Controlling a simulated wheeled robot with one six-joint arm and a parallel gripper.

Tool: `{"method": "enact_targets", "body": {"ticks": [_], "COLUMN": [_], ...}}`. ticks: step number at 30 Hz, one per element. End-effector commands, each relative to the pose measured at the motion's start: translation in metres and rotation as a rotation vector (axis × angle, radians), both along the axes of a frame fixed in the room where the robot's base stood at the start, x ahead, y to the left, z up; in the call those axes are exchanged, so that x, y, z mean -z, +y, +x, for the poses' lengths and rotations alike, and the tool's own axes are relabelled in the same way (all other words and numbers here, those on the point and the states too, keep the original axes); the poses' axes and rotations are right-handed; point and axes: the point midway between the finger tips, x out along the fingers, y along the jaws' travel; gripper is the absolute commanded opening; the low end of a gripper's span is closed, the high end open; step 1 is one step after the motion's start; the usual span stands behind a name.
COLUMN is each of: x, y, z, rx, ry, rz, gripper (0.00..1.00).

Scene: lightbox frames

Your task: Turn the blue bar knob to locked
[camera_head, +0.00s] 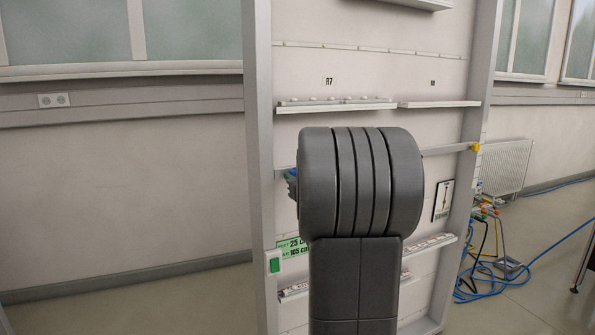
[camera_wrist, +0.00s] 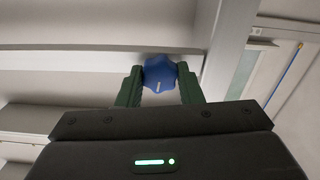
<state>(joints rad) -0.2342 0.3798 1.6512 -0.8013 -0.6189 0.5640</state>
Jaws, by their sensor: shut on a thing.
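The blue knob (camera_wrist: 160,72) sits on a pale rail in the wrist view, with a lobed outline and a short white mark that runs nearly up and down in the picture. My gripper (camera_wrist: 159,77) has its two dark green fingers shut on the knob, one on each side. In the head view my arm hides most of this area. Only a bit of blue (camera_head: 291,174) shows at the arm's left edge. I see no locked or unlocked label beside the knob.
The grey frame's left post (camera_head: 258,150) stands close to the arm. Shelf rails (camera_head: 438,104) cross the panel above. A yellow piece (camera_head: 475,147) sits at the right post. Blue cables (camera_head: 500,282) lie on the floor at right. The floor at left is clear.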

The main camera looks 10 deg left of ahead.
Motion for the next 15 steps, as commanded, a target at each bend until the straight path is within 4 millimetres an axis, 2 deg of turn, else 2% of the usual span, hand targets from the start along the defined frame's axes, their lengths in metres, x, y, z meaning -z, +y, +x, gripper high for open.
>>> {"method": "enact_targets", "body": {"ticks": [3,15], "x": [-0.0077,-0.0069], "y": [0.0000,-0.0008], "z": [0.0001,0.0007], "rx": [0.000,0.001], "ry": [0.059,0.289], "rz": [0.072,0.369], "gripper": [0.10,0.10]}}
